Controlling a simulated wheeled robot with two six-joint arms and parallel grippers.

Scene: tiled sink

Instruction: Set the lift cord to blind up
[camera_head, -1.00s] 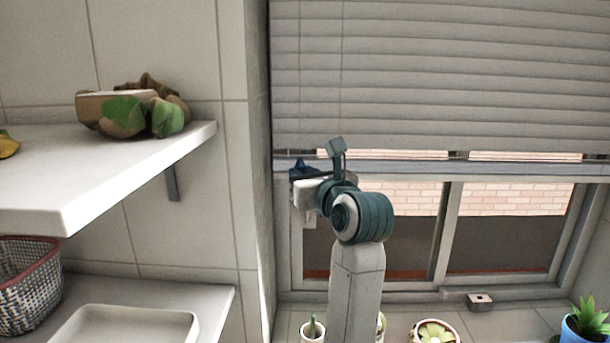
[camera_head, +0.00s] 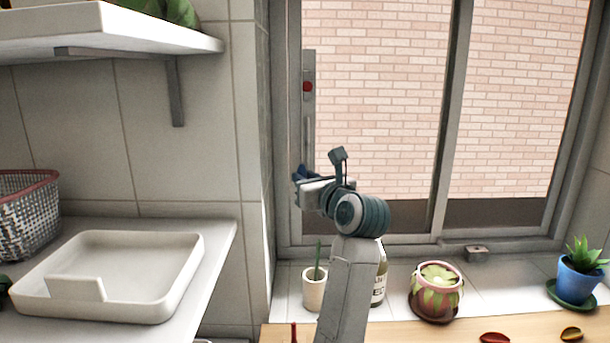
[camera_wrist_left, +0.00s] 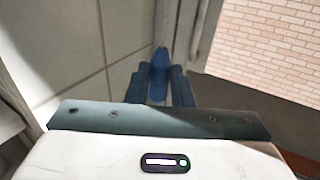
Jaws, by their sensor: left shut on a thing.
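My left gripper (camera_head: 300,178) is raised in front of the left side of the window frame. In the left wrist view its dark fingers are shut on a bright blue pointed piece (camera_wrist_left: 158,76), apparently the pull of the lift cord. The cord itself is too thin to make out. The blind is not in view in the head view. The window glass (camera_head: 380,80) shows bare, with a brick wall outside. My right gripper is not in view.
A white tray (camera_head: 40,299) and a basket (camera_head: 28,225) stand on the left counter under a shelf (camera_head: 120,40). A cactus pot (camera_head: 314,291), a bottle (camera_head: 379,285), a pink pot (camera_head: 436,300) and a blue pot (camera_head: 578,280) line the sill.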

